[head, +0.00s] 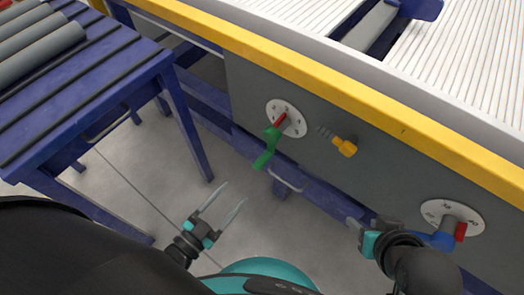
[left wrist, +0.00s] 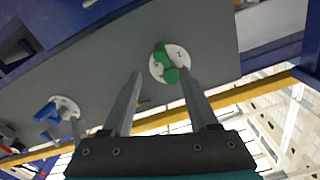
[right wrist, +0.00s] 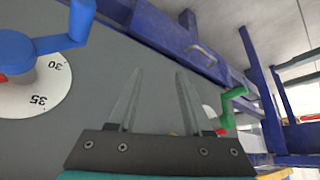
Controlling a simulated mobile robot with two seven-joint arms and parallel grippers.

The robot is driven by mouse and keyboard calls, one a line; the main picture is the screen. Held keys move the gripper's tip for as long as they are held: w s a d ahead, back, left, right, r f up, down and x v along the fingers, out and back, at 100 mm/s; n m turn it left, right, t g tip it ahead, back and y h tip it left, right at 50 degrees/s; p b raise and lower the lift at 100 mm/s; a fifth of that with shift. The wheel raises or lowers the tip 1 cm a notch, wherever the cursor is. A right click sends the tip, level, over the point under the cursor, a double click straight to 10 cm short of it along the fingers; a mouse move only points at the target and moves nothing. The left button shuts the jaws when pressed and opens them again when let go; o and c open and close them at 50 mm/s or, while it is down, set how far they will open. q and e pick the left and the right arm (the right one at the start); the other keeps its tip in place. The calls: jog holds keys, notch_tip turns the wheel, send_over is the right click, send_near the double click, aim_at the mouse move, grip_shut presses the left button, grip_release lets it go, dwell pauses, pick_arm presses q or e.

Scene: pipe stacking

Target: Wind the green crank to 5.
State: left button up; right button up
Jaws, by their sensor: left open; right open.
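The green crank (head: 268,148) sits on a white numbered dial (head: 288,118) on the grey panel, with a red pointer (head: 280,121) beside its hub. Its handle hangs down and to the left in the head view. The crank also shows in the left wrist view (left wrist: 165,63), ahead of the fingers, and in the right wrist view (right wrist: 231,107). My left gripper (head: 226,199) is open and empty, below and left of the crank, apart from it. My right gripper (head: 362,228) is open and empty, beside the blue crank. The dial numbers near the green crank are too small to read.
A blue crank (head: 436,239) with its own dial (head: 452,212) is at the right; 30 and 35 show on it in the right wrist view. An orange-yellow knob (head: 344,147) sticks out between the dials. A blue table (head: 100,85) with grey pipes (head: 38,58) stands left.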

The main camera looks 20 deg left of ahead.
pick_arm(q)
jog(key=w, duration=0.1)
jog(key=b, duration=0.3)
send_near(270, 153)
jog(key=w, duration=0.2)
jog(key=w+f, duration=0.1)
jog(key=shift+w+d, duration=0.15)
jog(key=shift+d, duration=0.1)
jog(key=shift+x, duration=1.55)
jog(key=shift+b+x, duration=0.65)
jog(key=shift+x, duration=0.3)
jog(key=shift+w+d, duration=0.2)
jog(key=shift+w, duration=0.35)
pick_arm(e)
jog(key=w+a+r+t+y, duration=0.2)
jog(key=w+a+t+y, duration=0.1)
jog(key=a+t, duration=0.5)
jog(key=shift+w+a+y, duration=0.35)
jog(key=shift+w+y, duration=0.05)
jog(key=shift+y, duration=0.3)
pick_arm(q)
grip_shut()
